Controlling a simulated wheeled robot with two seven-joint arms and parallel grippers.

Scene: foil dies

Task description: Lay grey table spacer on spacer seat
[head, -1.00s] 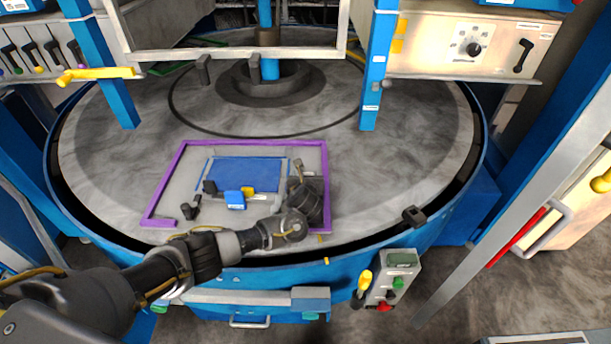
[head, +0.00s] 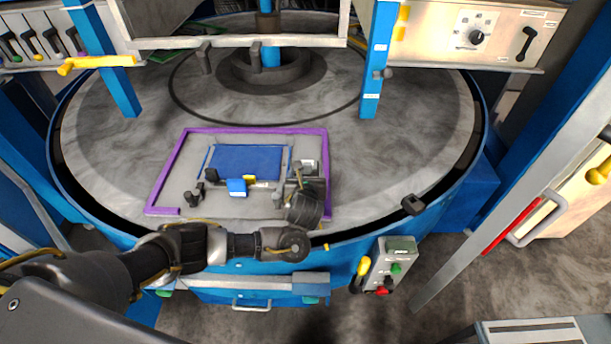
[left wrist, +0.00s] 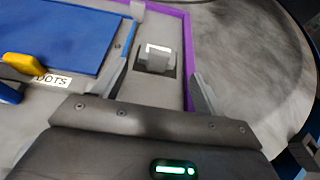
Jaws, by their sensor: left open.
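A small grey block (left wrist: 155,61), which looks like the grey table spacer, lies on a pale strip inside the purple frame (left wrist: 191,60). A bright white patch shows at its far side. In the head view it shows as a small pale piece (head: 309,166) near the frame's right side. My left gripper (head: 304,181) is just on the near side of it. In the left wrist view its open fingers (left wrist: 161,82) stand either side, with the block beyond and apart from them. I cannot make out the seat's outline under the block. My right gripper is out of view.
A blue plate (head: 250,160) lies inside the purple frame, left of my gripper. A blue block (head: 237,187) with yellow and several dark clamps stand along its near edge. A dark fitting (head: 412,204) sits on the round table's rim. The grey table right of the frame is clear.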

